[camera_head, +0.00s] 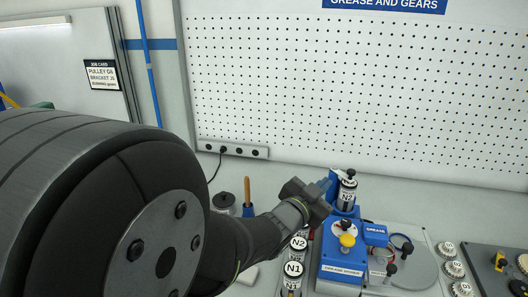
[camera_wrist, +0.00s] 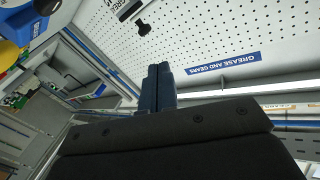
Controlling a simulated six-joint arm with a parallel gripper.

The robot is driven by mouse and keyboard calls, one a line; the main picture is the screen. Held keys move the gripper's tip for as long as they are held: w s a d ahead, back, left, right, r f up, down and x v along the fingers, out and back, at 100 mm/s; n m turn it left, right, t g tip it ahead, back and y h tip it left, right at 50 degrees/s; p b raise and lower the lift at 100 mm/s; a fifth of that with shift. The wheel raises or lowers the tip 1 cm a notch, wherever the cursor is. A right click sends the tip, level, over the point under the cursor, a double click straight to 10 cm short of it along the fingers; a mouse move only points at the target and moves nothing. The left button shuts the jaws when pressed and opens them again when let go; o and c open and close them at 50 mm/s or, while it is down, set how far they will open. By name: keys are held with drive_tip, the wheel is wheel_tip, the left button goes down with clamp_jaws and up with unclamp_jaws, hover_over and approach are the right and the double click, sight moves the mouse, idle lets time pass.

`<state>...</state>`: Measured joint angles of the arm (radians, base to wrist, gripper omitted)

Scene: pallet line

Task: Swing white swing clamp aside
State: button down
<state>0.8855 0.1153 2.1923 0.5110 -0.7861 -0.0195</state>
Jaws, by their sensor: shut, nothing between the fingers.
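I cannot pick out the white swing clamp for certain. In the head view, a blue machine (camera_head: 340,268) carries a white round part (camera_head: 343,228) with a yellow knob (camera_head: 347,240) on its top. Behind it, a canister labelled N2 (camera_head: 347,194) with a black cap stands in a blue holder. My gripper (camera_head: 328,184) is beside this canister, on its left; whether they touch is unclear. In the wrist view, the dark blue fingers of my gripper (camera_wrist: 158,72) are together and empty. A black knob (camera_wrist: 143,26) shows beyond them.
Canisters N2 (camera_head: 299,246) and N1 (camera_head: 292,276) stand left of the machine. A blue grease unit (camera_head: 376,236) and several white round parts lie to its right. A pegboard (camera_head: 350,90) rises behind the bench. A brown-handled tool (camera_head: 247,192) stands left of my wrist.

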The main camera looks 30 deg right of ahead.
sight(348, 172)
drive_tip(key=w+a+m+g+y, duration=0.1)
drive_tip(key=w+a+m+g, duration=0.2)
drive_tip(key=m, duration=0.7)
drive_tip(key=w+a+m+g, duration=0.1)
drive_tip(key=w+m+g, duration=0.3)
drive_tip(key=m, duration=0.6)
drive_tip(key=shift+g, duration=0.6)
drive_tip(key=x, duration=0.9)
drive_tip(key=s+x, duration=0.1)
drive_tip(key=x, duration=0.4)
drive_tip(key=shift+s+d+r, duration=0.1)
drive_tip(key=shift+r, duration=0.25)
